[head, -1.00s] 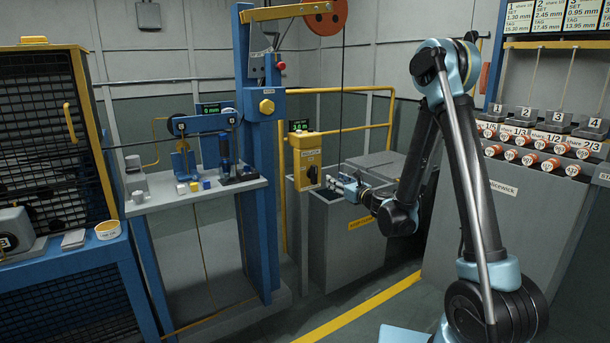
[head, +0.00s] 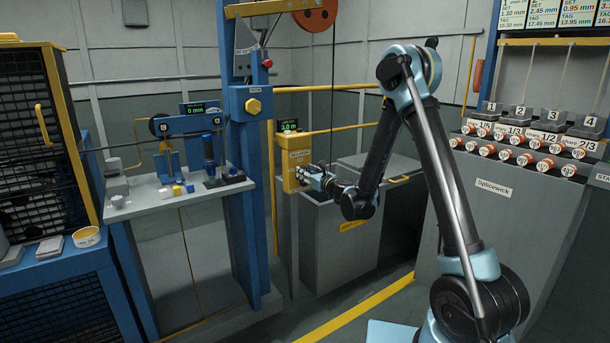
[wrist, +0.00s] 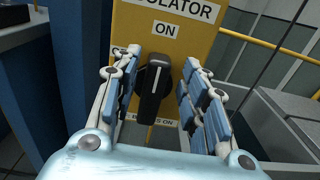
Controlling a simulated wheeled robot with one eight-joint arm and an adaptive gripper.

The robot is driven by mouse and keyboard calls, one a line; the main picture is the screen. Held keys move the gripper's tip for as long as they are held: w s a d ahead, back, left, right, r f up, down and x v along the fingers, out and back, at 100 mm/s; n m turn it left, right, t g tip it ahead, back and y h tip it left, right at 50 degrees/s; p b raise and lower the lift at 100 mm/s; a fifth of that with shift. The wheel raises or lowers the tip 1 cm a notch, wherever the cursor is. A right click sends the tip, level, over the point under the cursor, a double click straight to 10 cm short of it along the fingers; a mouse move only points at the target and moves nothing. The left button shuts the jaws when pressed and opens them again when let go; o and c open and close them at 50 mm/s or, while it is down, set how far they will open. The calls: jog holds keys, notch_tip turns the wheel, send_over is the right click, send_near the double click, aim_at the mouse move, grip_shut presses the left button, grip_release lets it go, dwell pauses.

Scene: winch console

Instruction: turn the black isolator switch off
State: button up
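The black isolator switch (wrist: 155,88) sits on a yellow isolator box (wrist: 190,48) with an ON label above it. Its handle stands upright, with its white line pointing up toward ON. My gripper (wrist: 155,80) is open, with one finger on each side of the handle and a visible gap on both sides in the wrist view. In the head view my gripper (head: 308,174) is at the front of the yellow box (head: 297,156) and hides the switch. The lower label on the box is partly covered by the handle and gripper.
A blue post (head: 247,130) stands just left of the box. A yellow rail (head: 345,128) runs behind it, and a grey cabinet (head: 335,245) stands below right. A bench (head: 170,203) with small parts is at left. Hanging cable passes near the box.

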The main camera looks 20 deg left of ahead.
jog(key=shift+w, duration=0.1)
jog(key=shift+a, duration=0.1)
jog(key=shift+a, duration=0.15)
grip_shut()
